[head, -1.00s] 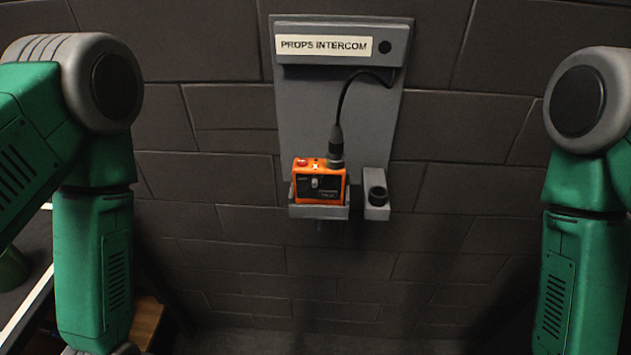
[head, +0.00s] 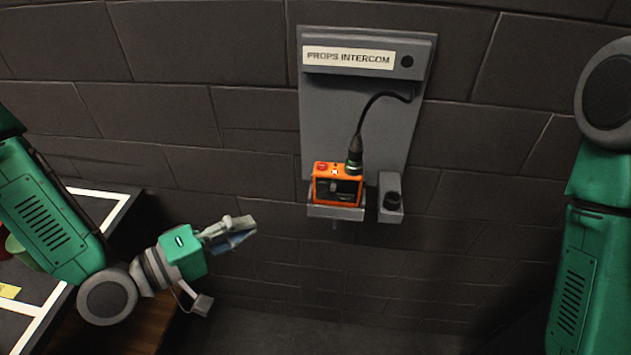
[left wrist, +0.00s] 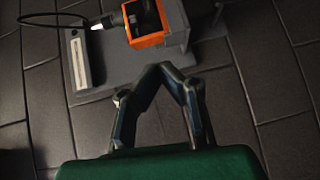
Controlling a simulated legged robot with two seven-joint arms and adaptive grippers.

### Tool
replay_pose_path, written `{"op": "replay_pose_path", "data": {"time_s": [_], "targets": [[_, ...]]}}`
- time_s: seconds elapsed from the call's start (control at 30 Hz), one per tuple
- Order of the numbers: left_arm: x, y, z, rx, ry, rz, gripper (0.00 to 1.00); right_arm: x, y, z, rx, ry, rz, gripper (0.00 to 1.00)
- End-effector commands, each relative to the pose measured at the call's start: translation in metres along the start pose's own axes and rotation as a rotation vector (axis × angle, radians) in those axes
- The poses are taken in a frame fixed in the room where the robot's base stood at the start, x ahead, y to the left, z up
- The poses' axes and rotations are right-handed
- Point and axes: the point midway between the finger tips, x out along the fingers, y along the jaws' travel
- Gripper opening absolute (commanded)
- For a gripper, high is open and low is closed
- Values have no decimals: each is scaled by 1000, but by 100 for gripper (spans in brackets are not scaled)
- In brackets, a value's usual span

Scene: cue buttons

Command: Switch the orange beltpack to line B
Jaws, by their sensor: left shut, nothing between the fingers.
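The orange beltpack (head: 337,184) sits upright on a small grey shelf (head: 336,212) of the wall panel, with a red button at its top left and a black cable plugged into its top. The text on its face is too small to read. My left gripper (head: 247,232) is shut and empty, below and to the left of the beltpack, apart from it. In the left wrist view the shut fingers (left wrist: 162,70) point toward the panel, with the beltpack (left wrist: 146,40) partly cut off at the top. My right gripper is out of view.
The grey panel (head: 352,128) bears a "PROPS INTERCOM" label (head: 348,57). A small grey holder with a black cup (head: 392,202) stands right of the beltpack. A dark table with white edges (head: 112,215) is at the left. The space before the wall is clear.

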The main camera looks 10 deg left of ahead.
Motion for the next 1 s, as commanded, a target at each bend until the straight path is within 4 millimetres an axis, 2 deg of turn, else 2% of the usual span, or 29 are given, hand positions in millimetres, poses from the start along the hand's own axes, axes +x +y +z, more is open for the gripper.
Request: {"op": "replay_pose_path", "data": {"time_s": [0.03, 0.13, 0.57, 0.77, 1.0], "targets": [[0, 11, -4, -18, 6, 40, 0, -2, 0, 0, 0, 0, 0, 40], [-1, 23, -6, -41, 6, 88, 0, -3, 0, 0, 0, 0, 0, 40], [3, 24, -6, -44, 3, 95, 0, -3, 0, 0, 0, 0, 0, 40], [31, 27, -6, -42, 0, 94, 0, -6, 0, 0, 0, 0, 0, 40], [83, 32, -5, -41, 1, 94, 0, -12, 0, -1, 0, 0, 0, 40]]}}
